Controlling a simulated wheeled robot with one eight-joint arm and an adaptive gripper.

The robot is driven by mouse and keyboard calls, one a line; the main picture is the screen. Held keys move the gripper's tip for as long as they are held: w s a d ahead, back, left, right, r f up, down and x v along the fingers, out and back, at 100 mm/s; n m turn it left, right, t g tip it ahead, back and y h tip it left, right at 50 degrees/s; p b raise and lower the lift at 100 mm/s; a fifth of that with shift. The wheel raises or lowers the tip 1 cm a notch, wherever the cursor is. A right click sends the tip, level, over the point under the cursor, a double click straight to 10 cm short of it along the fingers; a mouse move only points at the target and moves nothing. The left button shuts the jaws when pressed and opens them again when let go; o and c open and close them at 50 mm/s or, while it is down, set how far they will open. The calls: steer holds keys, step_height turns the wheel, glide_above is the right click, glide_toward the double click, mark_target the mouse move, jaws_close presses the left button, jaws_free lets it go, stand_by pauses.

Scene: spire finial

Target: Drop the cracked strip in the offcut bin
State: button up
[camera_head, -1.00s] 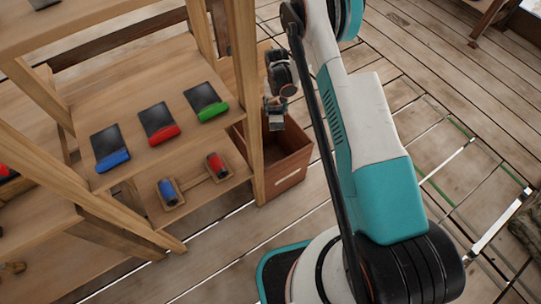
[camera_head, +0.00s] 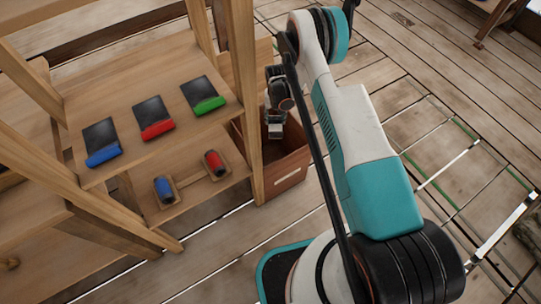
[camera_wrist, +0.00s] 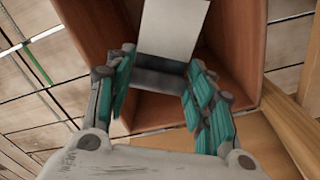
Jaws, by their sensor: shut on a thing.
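My gripper (camera_head: 274,118) hangs over the offcut bin, close beside the shelf post. In the wrist view its teal fingers (camera_wrist: 160,70) are shut on a flat grey strip (camera_wrist: 172,28), pale on its far part and darker between the fingers. The strip shows only as a small grey patch in the head view (camera_head: 275,131); I cannot make out a crack. The offcut bin (camera_head: 288,181) is an open reddish-brown box on the floor. In the wrist view its walls (camera_wrist: 238,45) surround the strip, and part of its floor shows beneath.
A wooden shelf unit (camera_head: 248,95) stands directly left of the bin. It carries dark plates with a blue (camera_head: 103,155), a red (camera_head: 157,130) and a green (camera_head: 209,104) end. Blue and red cylinders (camera_head: 214,163) sit lower. Plank floor is open at right.

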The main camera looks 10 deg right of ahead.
steer(key=shift+f, duration=0.1)
steer(key=o, duration=1.3)
step_height(320, 180, up, 12)
